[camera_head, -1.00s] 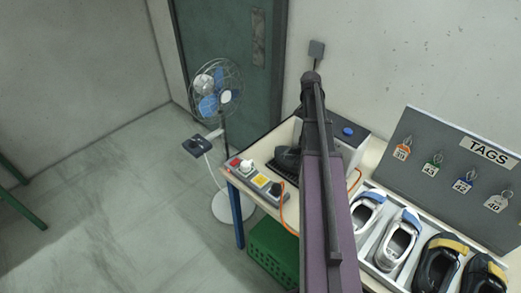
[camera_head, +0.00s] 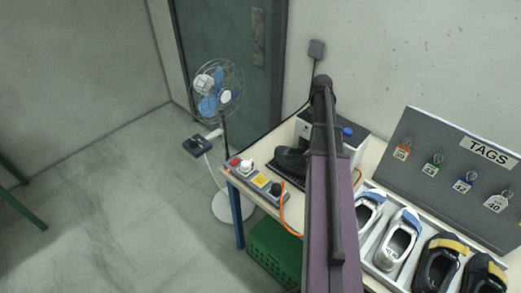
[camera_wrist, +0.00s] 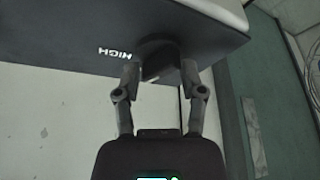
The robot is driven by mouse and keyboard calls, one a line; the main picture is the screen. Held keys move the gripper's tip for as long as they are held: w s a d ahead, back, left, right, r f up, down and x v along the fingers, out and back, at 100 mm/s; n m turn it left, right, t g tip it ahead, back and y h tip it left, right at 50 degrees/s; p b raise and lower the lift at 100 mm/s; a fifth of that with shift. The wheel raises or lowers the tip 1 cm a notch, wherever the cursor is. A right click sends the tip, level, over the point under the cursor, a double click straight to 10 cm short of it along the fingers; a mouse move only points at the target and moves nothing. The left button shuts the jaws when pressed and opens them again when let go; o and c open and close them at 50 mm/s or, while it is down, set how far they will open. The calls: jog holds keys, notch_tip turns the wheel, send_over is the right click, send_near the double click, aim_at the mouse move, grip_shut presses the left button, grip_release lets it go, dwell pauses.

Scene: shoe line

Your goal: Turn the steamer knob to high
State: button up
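The dark round knob (camera_wrist: 158,62) sits right of that label. My gripper (camera_wrist: 159,75) has one finger on each side of the knob, and both fingertips appear to touch it. The knob's pointer is too dark to read. In the head view my arm hides the gripper and knob.
A shoe rack (camera_head: 372,248) and a TAGS board (camera_head: 450,190) stand to the right. A fan (camera_head: 218,95) stands beyond the table, and a green crate (camera_head: 272,250) is below it.

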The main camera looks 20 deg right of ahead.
jog(key=shift+n+t+y, duration=0.25)
jog(key=shift+n+y, duration=0.3)
jog(key=shift+n, duration=0.95)
jog(key=shift+n+t+y, duration=0.25)
jog(key=shift+n+y, duration=0.3)
jog(key=shift+n, duration=0.95)
jog(key=shift+r+n, duration=0.2)
jog(key=shift+n, duration=0.1)
jog(key=d+p+v, duration=0.1)
jog(key=p+v, duration=1.2)
jog(key=v, duration=0.1)
jog(key=s+a+f+g+b, duration=0.1)
jog(key=a+f+b, duration=0.3)
jog(key=a, duration=0.6)
jog(key=s+a+f+g+y+b, duration=0.1)
jog(key=a+f+b, duration=0.4)
jog(key=a, duration=0.5)
jog(key=s+a+f+b, duration=0.1)
jog(key=a+f+b, duration=0.3)
jog(key=a, duration=0.5)
jog(key=shift+a+f+n+g+b, duration=0.35)
jog(key=shift+a+f+n+g, duration=0.05)
jog(key=shift+f, duration=0.7)
jog(key=shift+a, duration=0.1)
